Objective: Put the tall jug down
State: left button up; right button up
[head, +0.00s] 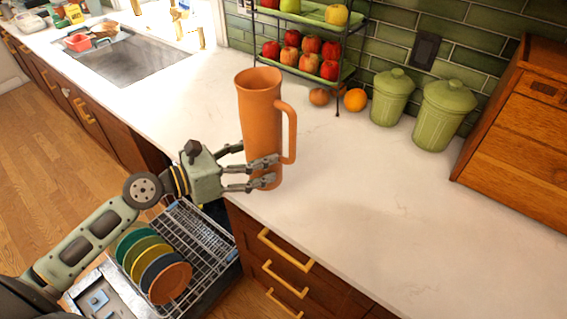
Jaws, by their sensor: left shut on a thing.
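The tall jug (261,115) is terracotta orange with a long handle on its right side. It is upright at the front part of the white countertop (370,180). My left gripper (268,171) reaches in from the left and is shut on the lower part of the jug. The fingers hide part of its lower body. I cannot tell whether its base touches the counter. My right gripper is not in view.
The open dishwasher rack (205,245) holds several plates (170,283) below the counter edge. A fruit stand (300,60), two green canisters (391,97) and a wooden box (515,130) stand at the back. The counter's right front is clear. A sink (130,60) is at left.

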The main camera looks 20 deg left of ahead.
pick_arm(q)
jog(key=w+d+f, duration=0.1)
jog(key=w+f, duration=0.1)
jog(key=f, duration=0.1)
jog(key=w+d+f, duration=0.1)
jog(key=w+f, duration=0.1)
jog(key=w, duration=0.1)
jog(key=w+d+f, duration=0.1)
jog(key=w+f, duration=0.1)
jog(key=f, duration=0.1)
jog(key=shift+w+f+b, duration=0.3)
jog(key=shift+f, duration=0.2)
jog(key=o, duration=1.2)
jog(key=shift+o, duration=0.7)
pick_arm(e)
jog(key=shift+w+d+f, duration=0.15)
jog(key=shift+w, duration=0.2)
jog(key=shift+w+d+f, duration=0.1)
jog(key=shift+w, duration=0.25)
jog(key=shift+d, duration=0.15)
